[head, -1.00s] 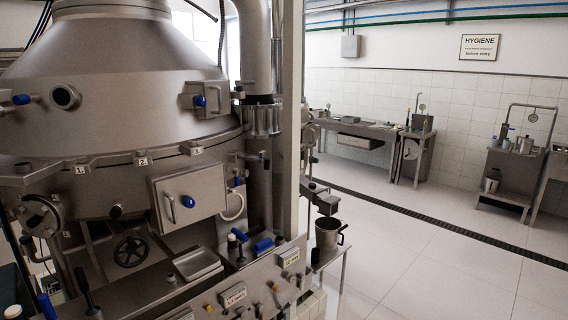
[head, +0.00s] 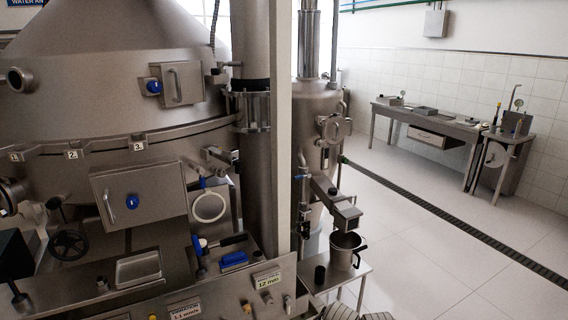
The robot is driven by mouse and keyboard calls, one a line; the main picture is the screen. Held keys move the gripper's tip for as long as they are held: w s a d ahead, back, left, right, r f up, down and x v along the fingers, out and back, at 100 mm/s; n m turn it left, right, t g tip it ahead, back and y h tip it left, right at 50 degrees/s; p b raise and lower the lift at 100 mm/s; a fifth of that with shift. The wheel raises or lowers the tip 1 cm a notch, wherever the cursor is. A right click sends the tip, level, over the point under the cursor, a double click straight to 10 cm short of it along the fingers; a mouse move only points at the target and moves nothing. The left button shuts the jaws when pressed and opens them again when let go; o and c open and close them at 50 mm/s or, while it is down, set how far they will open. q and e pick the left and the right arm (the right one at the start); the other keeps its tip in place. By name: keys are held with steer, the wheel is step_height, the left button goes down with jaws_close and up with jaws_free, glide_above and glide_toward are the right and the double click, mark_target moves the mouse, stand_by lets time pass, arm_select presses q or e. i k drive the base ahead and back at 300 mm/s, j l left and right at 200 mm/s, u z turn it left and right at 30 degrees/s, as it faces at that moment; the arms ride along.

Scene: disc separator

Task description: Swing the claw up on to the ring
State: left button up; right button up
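The large steel separator vessel (head: 90,80) fills the left of the head view. A ring (head: 100,147) runs round it below the cone. Small tabs on the ring carry the numbers 1, 2 (head: 73,154) and 3 (head: 138,146). A bracket-like metal part (head: 221,156) sticks out at the ring's right end, beside the vertical pipe. I cannot tell for sure whether it is the claw, or how it is seated. Neither of my grippers shows in the head view.
A hatch box with a blue knob (head: 132,201) juts out below the ring. A control panel (head: 215,300) and a shallow tray (head: 138,268) stand in front. A grey post (head: 283,130) and a side table with a steel pot (head: 346,250) are to the right. Floor beyond is open.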

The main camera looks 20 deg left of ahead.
mark_target(232, 158)
steer(key=i+l, duration=0.4)
steer(key=l, duration=0.25)
steer(key=i+l, duration=0.15)
steer(key=l, duration=0.15)
steer(key=u, duration=1.5)
